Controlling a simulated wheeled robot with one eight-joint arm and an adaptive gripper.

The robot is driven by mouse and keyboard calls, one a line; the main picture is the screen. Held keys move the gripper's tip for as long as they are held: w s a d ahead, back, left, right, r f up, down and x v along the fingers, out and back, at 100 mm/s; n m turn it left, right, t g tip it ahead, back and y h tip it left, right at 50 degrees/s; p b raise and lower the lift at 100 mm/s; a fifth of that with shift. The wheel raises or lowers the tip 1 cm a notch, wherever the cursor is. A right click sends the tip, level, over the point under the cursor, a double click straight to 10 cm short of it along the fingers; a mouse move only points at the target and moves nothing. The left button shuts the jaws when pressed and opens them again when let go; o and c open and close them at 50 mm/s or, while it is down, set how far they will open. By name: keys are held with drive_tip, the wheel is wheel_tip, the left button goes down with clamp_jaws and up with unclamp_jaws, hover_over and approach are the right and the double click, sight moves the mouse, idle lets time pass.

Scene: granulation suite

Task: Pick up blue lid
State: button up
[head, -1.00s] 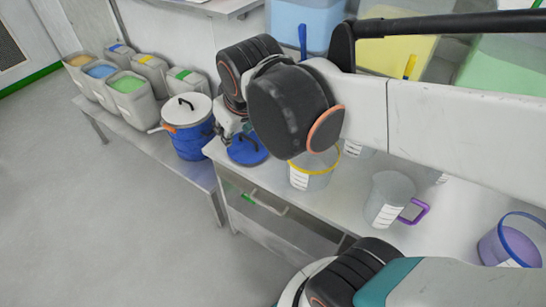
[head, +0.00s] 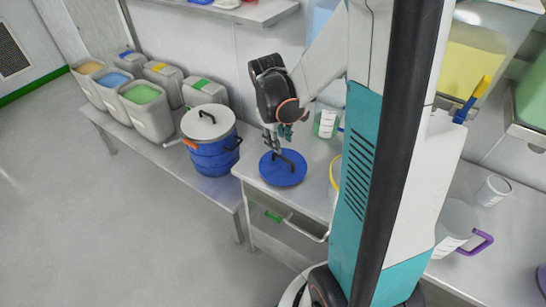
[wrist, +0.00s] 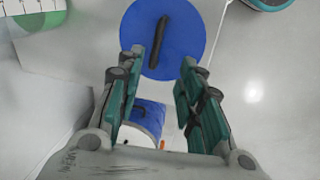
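The blue lid (head: 283,170) is a flat round disc with a dark bar handle, lying on the metal table near its left end. It also shows at the top of the wrist view (wrist: 188,28), with the handle upright in the picture and just beyond the fingertips. My gripper (head: 276,141) is by the handle in the head view, at the lid's far-left side. In the wrist view my gripper (wrist: 162,60) is open, its two teal fingers apart with nothing between them. Whether the fingers touch the lid is unclear.
A blue drum with a white lid (head: 210,152) stands on the lower bench to the left, close to the table. Several grey bins (head: 148,108) stand behind it. A green-banded beaker (head: 326,122) and a purple-handled jug (head: 457,225) are on the table. A shelf (head: 240,12) hangs above.

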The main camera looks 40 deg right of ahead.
sight(283, 157)
drive_tip(key=f+b, duration=0.1)
drive_tip(key=f, duration=0.2)
drive_tip(key=d+f+b, duration=0.1)
drive_tip(key=f, duration=0.3)
drive_tip(key=shift+w+d+f, duration=0.1)
drive_tip(key=shift+w+d, duration=0.1)
drive_tip(key=f+b, duration=0.1)
drive_tip(key=d+f+b, duration=0.1)
drive_tip(key=f, duration=0.1)
drive_tip(key=w+f+b, duration=0.1)
drive_tip(key=f, duration=0.1)
drive_tip(key=shift+d, duration=0.2)
drive_tip(key=shift+s, duration=0.1)
clamp_jaws()
